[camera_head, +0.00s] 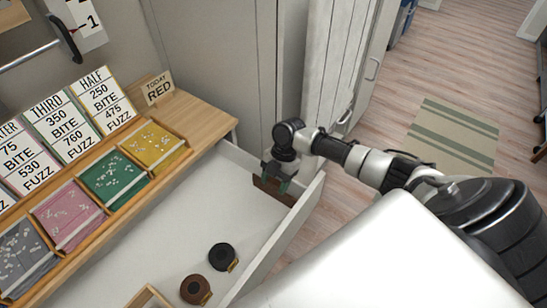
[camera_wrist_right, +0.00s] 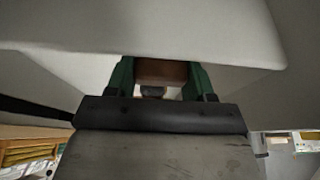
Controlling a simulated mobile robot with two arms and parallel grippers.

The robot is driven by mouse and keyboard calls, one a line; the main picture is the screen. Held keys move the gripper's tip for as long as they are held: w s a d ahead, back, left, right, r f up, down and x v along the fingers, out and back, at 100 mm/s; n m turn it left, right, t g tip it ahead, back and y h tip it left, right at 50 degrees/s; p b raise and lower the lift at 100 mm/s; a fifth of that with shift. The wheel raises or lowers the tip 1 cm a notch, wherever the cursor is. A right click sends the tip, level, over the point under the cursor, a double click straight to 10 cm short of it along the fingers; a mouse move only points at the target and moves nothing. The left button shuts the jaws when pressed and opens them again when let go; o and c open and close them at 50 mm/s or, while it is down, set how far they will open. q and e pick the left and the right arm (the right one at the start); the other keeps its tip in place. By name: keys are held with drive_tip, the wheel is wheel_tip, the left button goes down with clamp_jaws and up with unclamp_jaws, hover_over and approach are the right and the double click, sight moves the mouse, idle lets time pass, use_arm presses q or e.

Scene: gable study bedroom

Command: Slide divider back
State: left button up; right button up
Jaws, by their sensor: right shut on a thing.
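A brown wooden divider (camera_head: 273,188) stands inside the open white drawer (camera_head: 183,225), near the drawer's right end. My right gripper (camera_head: 279,177) reaches down into the drawer and is shut on the divider's upper edge. In the right wrist view the divider (camera_wrist_right: 162,72) shows as a brown block between the green fingers of my right gripper (camera_wrist_right: 162,80). The lower part of the divider is hard to make out in the wrist view. My left gripper is not in view.
A black roll (camera_head: 222,256) and a brown roll (camera_head: 195,289) lie in the drawer, clear of the divider. Trays of coloured pieces (camera_head: 113,178) and price cards (camera_head: 104,99) line the wooden desk above.

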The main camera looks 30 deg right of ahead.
drive_tip(key=o, duration=1.3)
drive_tip(key=r, duration=0.4)
drive_tip(key=shift+s+d+r, duration=0.15)
drive_tip(key=shift+d+r, duration=0.05)
drive_tip(key=shift+d, duration=0.05)
drive_tip(key=s+d+r, duration=0.1)
drive_tip(key=s+r, duration=0.1)
drive_tip(key=s, duration=0.1)
drive_tip(key=s+d+r, duration=0.2)
drive_tip(key=s, duration=0.1)
drive_tip(key=s+d+r+b, duration=0.1)
drive_tip(key=s+d+r, duration=0.1)
drive_tip(key=s, duration=0.2)
drive_tip(key=shift+r, duration=0.3)
drive_tip(key=shift+s, duration=0.1)
